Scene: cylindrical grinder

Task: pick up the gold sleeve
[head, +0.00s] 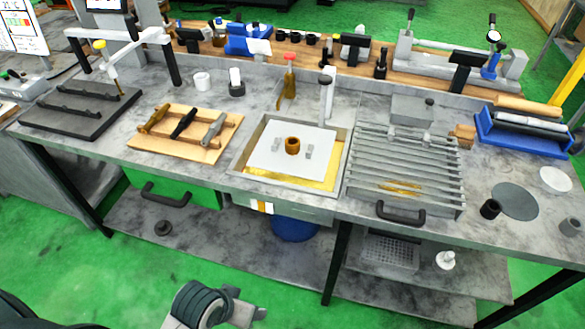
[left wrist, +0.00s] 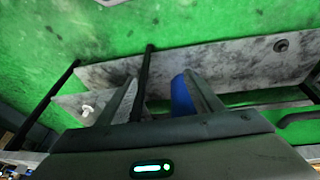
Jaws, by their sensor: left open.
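The gold sleeve (head: 292,145) is a small, short ring with a dark hole. It stands upright on a white plate (head: 270,146) inside a square metal-rimmed basin with a yellow floor, near the middle of the bench. Two small grey blocks lie on the plate, either side of it. My left gripper (left wrist: 158,82) is open in the left wrist view, with nothing held. It faces the green floor and lower shelf; the sleeve is not in that view. In the head view part of my arm shows at the bottom edge, well below and in front of the sleeve. My right gripper is not seen.
A tap (head: 326,95) and a red-topped gold tool (head: 288,80) stand behind the basin. A wooden board (head: 210,152) with tools lies left, a slatted metal rack (head: 405,165) right. Under the bench are a shelf (head: 240,245) and blue bucket (head: 293,228).

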